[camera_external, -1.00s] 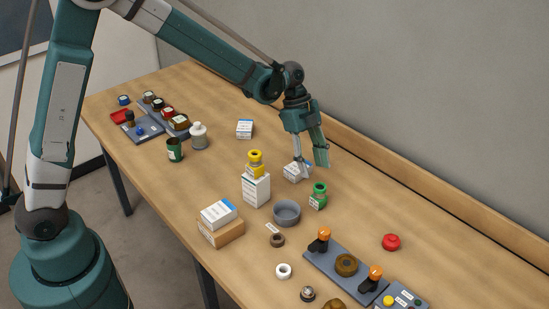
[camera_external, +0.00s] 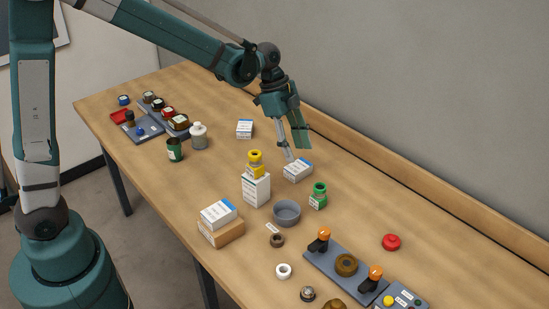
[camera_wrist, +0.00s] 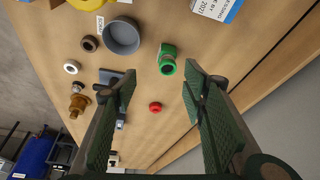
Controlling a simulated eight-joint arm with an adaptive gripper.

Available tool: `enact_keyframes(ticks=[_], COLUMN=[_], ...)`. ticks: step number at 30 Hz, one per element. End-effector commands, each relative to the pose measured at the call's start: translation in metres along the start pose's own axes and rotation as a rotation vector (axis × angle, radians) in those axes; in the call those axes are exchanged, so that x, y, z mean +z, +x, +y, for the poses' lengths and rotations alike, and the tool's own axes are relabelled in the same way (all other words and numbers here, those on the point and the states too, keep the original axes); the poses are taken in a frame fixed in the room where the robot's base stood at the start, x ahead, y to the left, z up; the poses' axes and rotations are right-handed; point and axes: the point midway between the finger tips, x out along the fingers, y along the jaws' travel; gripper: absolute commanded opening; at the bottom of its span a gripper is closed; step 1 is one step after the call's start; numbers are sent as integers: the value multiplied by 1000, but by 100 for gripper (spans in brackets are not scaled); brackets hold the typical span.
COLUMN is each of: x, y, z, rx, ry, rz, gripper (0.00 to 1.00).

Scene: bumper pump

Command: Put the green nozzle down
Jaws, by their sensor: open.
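The green nozzle (camera_external: 319,195) stands on the table, to the right of the grey bowl (camera_external: 287,213). It also shows in the wrist view (camera_wrist: 168,58), lying free of the fingers. My gripper (camera_external: 298,154) is open and empty. It is above the table, up and to the left of the green nozzle in the external view, close over a white box (camera_external: 298,170). In the wrist view its two fingers (camera_wrist: 160,85) are spread wide with nothing between them touching either pad.
A yellow nozzle (camera_external: 255,164) sits on a white box (camera_external: 257,189) left of the bowl. A red knob (camera_external: 391,242) lies to the right. A fixture (camera_external: 338,274) with orange-topped clamps is near the front. Table around the red knob is clear.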

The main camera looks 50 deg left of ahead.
Motion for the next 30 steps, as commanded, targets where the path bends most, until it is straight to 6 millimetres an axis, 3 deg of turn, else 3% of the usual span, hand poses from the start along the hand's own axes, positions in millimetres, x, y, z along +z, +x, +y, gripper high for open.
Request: enact_keyframes(ticks=[12, 30], x=[30, 80], y=[-70, -141], z=[43, 113], rx=[-113, -279], ry=[-232, -555], rz=[-15, 7], gripper=[42, 42])
